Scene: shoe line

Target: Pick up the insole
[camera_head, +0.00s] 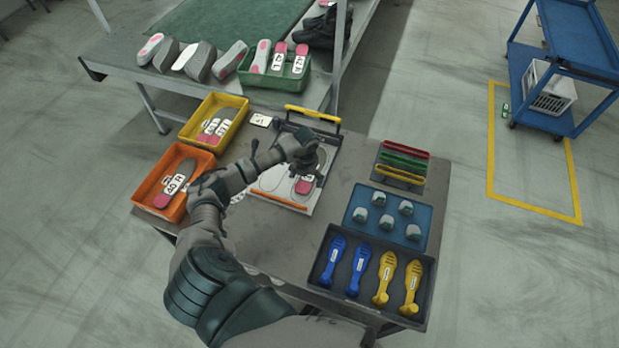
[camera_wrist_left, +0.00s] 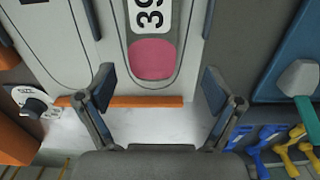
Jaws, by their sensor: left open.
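A grey insole with a pink heel and a white label reading 39 (camera_wrist_left: 153,58) lies in an outlined place on a white board (camera_wrist_left: 75,20). In the head view its pink heel (camera_head: 303,187) shows below my left gripper (camera_head: 308,170), which hides part of the insole. In the left wrist view my left gripper (camera_wrist_left: 159,85) is open, with one finger on each side of the insole's heel. Nothing is held between the fingers, and I cannot tell the exact height above the insole. My right gripper is not in view.
An orange bin (camera_head: 143,195) and a yellow bin (camera_head: 238,100) hold other insoles. A green bin (camera_head: 301,86) stands behind. Coloured strips (camera_head: 405,160), a blue tray (camera_head: 377,190) and a dark tray of blue and yellow tools (camera_head: 345,298) are at the right.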

